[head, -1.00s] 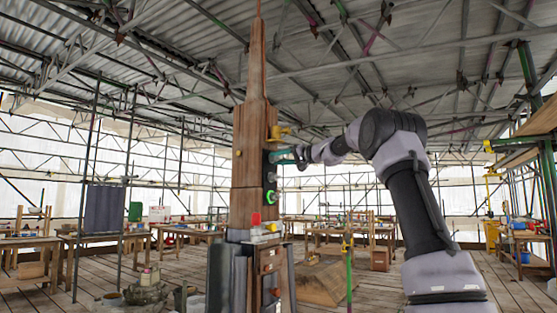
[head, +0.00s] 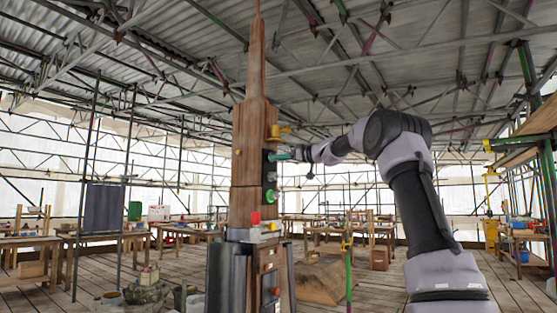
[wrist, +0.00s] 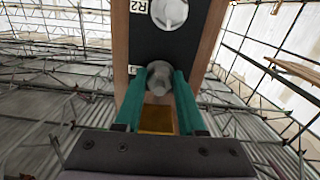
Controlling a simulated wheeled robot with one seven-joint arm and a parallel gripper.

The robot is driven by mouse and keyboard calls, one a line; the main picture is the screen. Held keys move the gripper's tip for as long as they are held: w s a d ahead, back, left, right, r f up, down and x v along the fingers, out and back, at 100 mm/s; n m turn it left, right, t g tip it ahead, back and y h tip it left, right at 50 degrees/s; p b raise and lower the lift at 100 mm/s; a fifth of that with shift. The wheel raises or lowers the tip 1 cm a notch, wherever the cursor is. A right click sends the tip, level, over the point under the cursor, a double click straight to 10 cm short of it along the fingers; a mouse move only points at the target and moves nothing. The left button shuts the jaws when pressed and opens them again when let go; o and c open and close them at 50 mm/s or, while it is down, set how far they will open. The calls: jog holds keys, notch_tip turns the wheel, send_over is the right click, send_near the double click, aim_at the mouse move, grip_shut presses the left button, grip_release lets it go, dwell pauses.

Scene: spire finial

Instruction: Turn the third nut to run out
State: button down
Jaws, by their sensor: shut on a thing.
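The wooden spire (head: 246,150) stands upright in the head view, with a dark panel (head: 269,169) on its right side. The panel carries round nuts in a column. My gripper (head: 277,157) reaches in from the right at the top nut. In the wrist view its two teal fingers (wrist: 160,78) are shut on a grey round nut (wrist: 160,68). A label beside that nut is mostly hidden by a finger. A paler nut (wrist: 168,12) beside the label R2 sits farther along the panel. In the head view a middle nut (head: 270,177) and a green lower nut (head: 269,195) show.
A yellow bracket (head: 279,131) juts out just above the panel, close to my gripper; yellow also shows between the fingers (wrist: 157,118). A green post (head: 349,270) stands right of the spire's base. Workbenches line the back. The air right of the spire holds only my arm.

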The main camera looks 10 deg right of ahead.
jog(key=n, duration=1.1)
jog(key=shift+w+d, duration=0.2)
dwell(0.5)
jog(key=c, duration=0.5)
grip_release()
jog(key=shift+s+r, duration=0.1)
jog(key=v, duration=1)
jog(key=shift+s+d, duration=0.25)
